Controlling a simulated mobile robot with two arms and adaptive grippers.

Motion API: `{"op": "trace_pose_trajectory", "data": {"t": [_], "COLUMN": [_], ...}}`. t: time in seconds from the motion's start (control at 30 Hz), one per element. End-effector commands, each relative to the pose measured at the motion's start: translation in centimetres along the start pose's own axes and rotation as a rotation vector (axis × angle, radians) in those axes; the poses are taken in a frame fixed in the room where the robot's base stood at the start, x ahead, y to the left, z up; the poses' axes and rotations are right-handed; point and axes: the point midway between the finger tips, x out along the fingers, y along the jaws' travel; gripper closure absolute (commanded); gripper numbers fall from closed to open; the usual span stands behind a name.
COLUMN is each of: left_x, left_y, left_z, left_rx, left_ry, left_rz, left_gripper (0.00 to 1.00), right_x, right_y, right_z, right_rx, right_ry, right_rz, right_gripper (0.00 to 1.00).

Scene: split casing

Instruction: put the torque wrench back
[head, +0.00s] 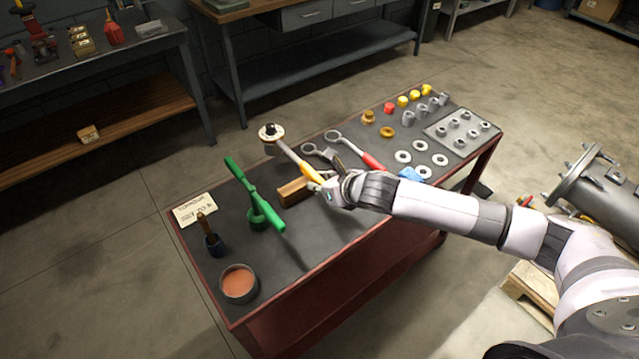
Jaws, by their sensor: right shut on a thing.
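A torque wrench (289,155) with a round head, grey shaft and yellow band near the grip is in the head view. My right gripper (334,189) is shut on its handle end. The wrench points up and left over the red-edged workbench (330,240), with its head over the far edge of the top. It appears raised above the surface, though the exact height cannot be told. My gripper hides the end of the handle. My left gripper is not in view.
A green bar on a green base (258,211), a wooden block (293,191), a brush in a dark pot (213,240) and a red-filled tin (239,283) stand left. Ring-ended wrenches, one red-handled (373,161), washers and a fastener plate (462,130) lie right. The near middle is clear.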

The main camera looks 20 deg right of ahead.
Motion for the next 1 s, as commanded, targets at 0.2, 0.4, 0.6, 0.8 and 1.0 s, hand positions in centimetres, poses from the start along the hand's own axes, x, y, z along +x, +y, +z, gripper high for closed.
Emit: {"op": "trace_pose_trajectory", "data": {"t": [0.2,0.4,0.6,0.8,1.0], "left_x": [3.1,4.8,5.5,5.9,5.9], "left_y": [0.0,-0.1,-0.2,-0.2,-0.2], "left_z": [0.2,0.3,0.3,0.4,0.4], "left_rx": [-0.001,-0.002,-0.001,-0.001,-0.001], "left_ry": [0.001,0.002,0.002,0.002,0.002], "left_rz": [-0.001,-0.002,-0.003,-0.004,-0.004], "left_gripper": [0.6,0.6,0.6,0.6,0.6], "right_x": [1.7,2.8,4.1,4.8,4.9], "right_y": [0.0,-0.1,-0.2,-0.2,-0.2], "right_z": [-2.0,-3.4,-5.1,-5.9,-6.0], "right_rx": [0.001,0.0,0.0,0.001,0.001], "right_ry": [-0.007,-0.006,-0.006,-0.007,-0.007], "right_rz": [0.002,0.002,0.002,0.002,0.002], "right_gripper": [1.0,1.0,1.0,1.0,1.0]}}
